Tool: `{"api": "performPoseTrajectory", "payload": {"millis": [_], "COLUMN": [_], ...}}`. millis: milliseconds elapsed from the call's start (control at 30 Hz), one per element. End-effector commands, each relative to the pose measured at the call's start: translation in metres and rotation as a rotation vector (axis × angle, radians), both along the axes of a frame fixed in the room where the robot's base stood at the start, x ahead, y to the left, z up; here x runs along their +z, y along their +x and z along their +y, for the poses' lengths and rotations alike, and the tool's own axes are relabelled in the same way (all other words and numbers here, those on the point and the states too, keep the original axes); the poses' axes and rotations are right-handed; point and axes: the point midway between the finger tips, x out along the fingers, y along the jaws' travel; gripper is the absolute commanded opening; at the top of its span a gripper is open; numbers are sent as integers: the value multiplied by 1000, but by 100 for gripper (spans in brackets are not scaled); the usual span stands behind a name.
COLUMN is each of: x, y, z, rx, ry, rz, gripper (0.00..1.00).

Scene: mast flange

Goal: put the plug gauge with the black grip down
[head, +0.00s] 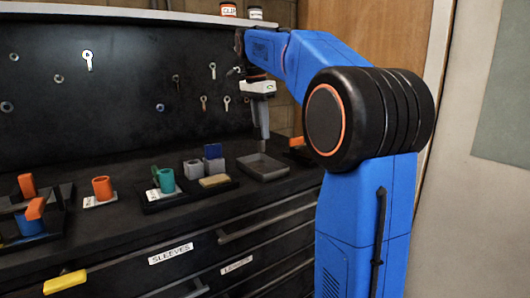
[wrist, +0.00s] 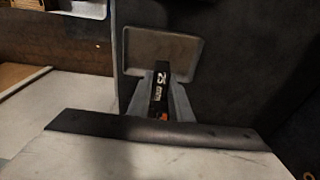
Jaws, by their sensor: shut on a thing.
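My gripper (head: 262,128) points down over the back of the grey tray (head: 264,171) in the head view. In the wrist view, its two grey fingers (wrist: 161,94) are closed on the black grip of the plug gauge (wrist: 161,84). The grip carries white markings that look like "25", and a bit of orange shows below them. The grey tray also shows beyond the fingers in the wrist view (wrist: 150,45), and its floor looks empty. The gauge's far end is hidden, and I cannot tell whether it touches anything.
An orange item (head: 297,142) lies right of the tray. A dark pegboard (head: 120,70) rises behind.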

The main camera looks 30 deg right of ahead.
Motion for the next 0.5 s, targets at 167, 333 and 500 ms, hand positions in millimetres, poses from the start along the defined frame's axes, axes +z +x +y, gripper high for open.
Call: {"api": "performPoseTrajectory", "payload": {"millis": [167, 333, 500], "x": [-18, -35, -56], "y": [0, -1, -1], "z": [0, 0, 0], "rx": [0, 0, -1], "ry": [0, 1, 0], "rz": [1, 2, 1], "gripper": [0, 0, 0]}}
